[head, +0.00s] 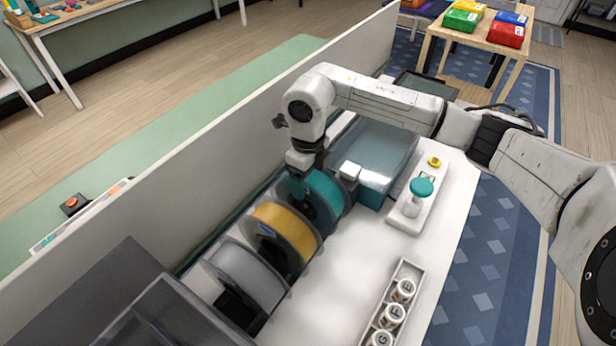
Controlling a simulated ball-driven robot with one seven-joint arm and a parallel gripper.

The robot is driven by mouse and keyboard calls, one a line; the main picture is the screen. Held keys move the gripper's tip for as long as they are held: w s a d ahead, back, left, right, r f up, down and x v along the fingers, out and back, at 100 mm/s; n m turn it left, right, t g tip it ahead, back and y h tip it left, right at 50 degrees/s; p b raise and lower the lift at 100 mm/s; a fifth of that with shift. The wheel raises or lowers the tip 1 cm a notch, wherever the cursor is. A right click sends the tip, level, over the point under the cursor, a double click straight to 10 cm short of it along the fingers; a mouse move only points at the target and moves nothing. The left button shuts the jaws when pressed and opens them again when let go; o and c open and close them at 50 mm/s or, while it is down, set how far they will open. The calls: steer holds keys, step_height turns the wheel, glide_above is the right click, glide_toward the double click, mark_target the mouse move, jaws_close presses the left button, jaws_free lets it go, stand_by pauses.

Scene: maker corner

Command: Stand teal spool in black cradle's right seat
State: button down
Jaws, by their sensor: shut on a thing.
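The teal spool (329,190) stands upright on edge, with dark side discs, behind the yellow spool. My gripper (321,175) reaches down over its top rim and is shut on it. The black cradle (234,304) shows only in dark parts below and beside the row of spools. The teal spool's lower edge is hidden behind the yellow spool, so I cannot tell if it rests in the right seat or hangs just above it.
A yellow spool (285,228) and a grey spool (250,274) stand nearer in the row. A clear-lidded teal box (375,155) is close to my gripper's right. A white stand with a teal knob (421,187) and a tray of jars (397,306) lie right. A low wall (190,190) runs along the left.

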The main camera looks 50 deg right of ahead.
steer(key=shift+f+b, duration=0.3)
steer(key=shift+b, duration=0.1)
stand_by(0.4)
jaws_free()
steer(key=shift+f, duration=0.1)
step_height(320, 180, up, 11)
steer(key=shift+f+b, duration=0.1)
steer(key=shift+b, duration=0.7)
stand_by(0.4)
